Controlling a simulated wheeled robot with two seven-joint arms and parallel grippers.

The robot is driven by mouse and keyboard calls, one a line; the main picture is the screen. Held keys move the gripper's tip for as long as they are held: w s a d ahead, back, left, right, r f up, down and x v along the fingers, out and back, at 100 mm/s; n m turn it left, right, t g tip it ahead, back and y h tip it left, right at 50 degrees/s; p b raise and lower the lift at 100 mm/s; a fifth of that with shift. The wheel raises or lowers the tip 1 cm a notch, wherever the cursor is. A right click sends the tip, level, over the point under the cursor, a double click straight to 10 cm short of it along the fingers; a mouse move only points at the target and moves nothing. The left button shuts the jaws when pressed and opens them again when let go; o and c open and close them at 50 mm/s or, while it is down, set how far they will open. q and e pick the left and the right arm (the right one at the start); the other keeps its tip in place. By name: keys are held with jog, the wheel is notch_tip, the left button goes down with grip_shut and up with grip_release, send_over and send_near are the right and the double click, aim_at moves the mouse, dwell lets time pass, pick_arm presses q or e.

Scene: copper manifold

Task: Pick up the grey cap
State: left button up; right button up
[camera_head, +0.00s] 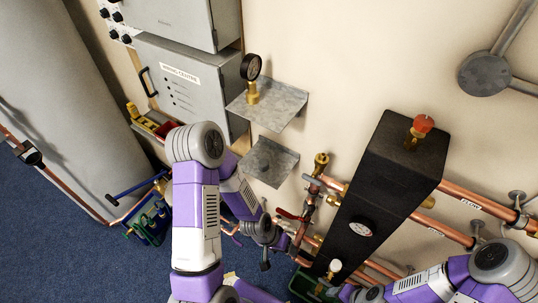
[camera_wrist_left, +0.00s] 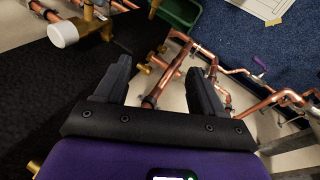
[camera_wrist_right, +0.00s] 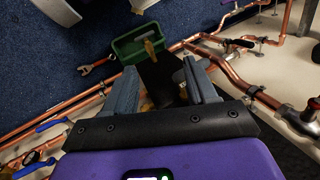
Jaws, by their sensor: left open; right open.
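A small pale grey-white cap (camera_head: 335,266) sits on a brass fitting by the lower end of the black manifold casing in the head view. It shows large at the upper left of the left wrist view (camera_wrist_left: 62,34). My left gripper (camera_wrist_left: 158,78) is open and empty, beside the copper pipes and apart from the pale cap. My right gripper (camera_wrist_right: 159,70) is open with nothing held; a dark surface and a green tray show beyond its fingers.
The black casing (camera_head: 392,175) with a gauge and red-topped valve stands at the wall. Copper pipes (camera_head: 450,232) run across it. Two metal shelves jut out; the upper shelf (camera_head: 285,98) bears a gauge. A green tray (camera_wrist_right: 128,46) is low down. Blue carpet lies left.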

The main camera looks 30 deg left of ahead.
pick_arm(q)
jog(key=w+a+r+m+t+y+p, duration=0.1)
jog(key=w+a+r+m+y+p, duration=0.1)
jog(key=a+r, duration=0.85)
jog(key=w+a+r+m+t+y+p, duration=0.1)
jog(key=a+r+m+t+y+p, duration=0.15)
jog(key=a+r, duration=0.8)
pick_arm(e)
notch_tip(320, 180, up, 6)
jog(key=s, duration=0.1)
pick_arm(q)
notch_tip(320, 180, up, 2)
jog(key=b, duration=0.3)
send_over(263, 162)
jog(key=s, duration=0.3)
jog(key=shift+a+n+g+h, duration=0.2)
jog(key=shift+n+g+h, duration=0.15)
jog(key=shift+g, duration=0.1)
jog(key=x, duration=0.2)
jog(key=b+x, duration=0.1)
jog(key=x, duration=0.2)
jog(key=shift+w, duration=0.3)
pick_arm(e)
notch_tip(263, 162, down, 4)
jog(key=shift+f, duration=0.25)
pick_arm(q)
jog(key=shift+c, duration=0.3)
jog(key=c, duration=1.1)
jog(key=shift+o, duration=0.2)
jog(key=shift+r, duration=0.15)
